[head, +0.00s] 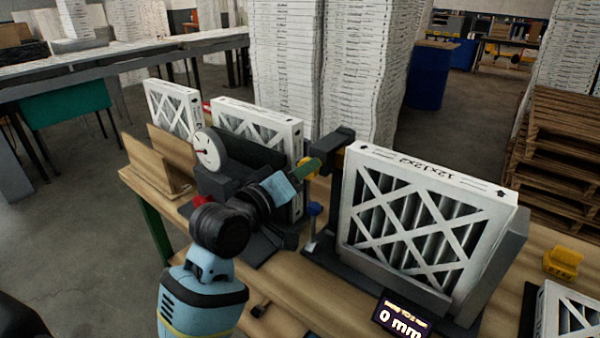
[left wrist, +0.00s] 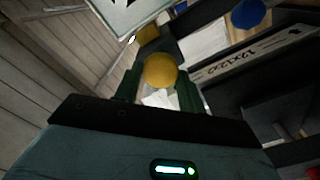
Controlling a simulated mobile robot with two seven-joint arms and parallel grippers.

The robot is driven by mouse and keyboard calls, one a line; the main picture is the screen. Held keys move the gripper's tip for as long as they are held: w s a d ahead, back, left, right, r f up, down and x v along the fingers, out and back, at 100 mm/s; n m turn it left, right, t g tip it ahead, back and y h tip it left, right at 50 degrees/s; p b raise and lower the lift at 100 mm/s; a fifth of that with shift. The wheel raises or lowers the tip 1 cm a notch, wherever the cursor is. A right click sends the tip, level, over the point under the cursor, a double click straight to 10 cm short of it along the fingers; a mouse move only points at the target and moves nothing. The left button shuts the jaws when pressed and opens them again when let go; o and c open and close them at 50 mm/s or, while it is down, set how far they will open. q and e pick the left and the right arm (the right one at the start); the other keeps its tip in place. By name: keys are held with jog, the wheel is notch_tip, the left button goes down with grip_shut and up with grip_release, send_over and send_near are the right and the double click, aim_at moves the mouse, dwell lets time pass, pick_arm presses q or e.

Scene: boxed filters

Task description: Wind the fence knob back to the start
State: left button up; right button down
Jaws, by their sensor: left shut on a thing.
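The yellow fence knob (head: 305,168) is mostly hidden behind my gripper in the head view. It shows as a round yellow ball in the left wrist view (left wrist: 160,70). My left gripper (head: 313,166) reaches it from the left, with its green fingers shut on it, one on each side. The knob sits beside a dark block (head: 336,141) at the upper left of the fixture. A display (head: 401,317) at the front of the bench reads "0 mm". My right gripper is not in view.
A boxed filter (head: 410,222) marked 12x12x2 stands in a dark fixture (head: 375,270). A dial gauge (head: 209,149) and two more filters are behind my arm. A yellow item (head: 562,262) lies at right.

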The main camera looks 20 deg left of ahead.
pick_arm(q)
jog(key=shift+n, duration=1.3)
jog(key=o, duration=1)
jog(key=shift+c, duration=0.2)
jog(key=v, duration=0.8)
jog(key=shift+w, duration=0.1)
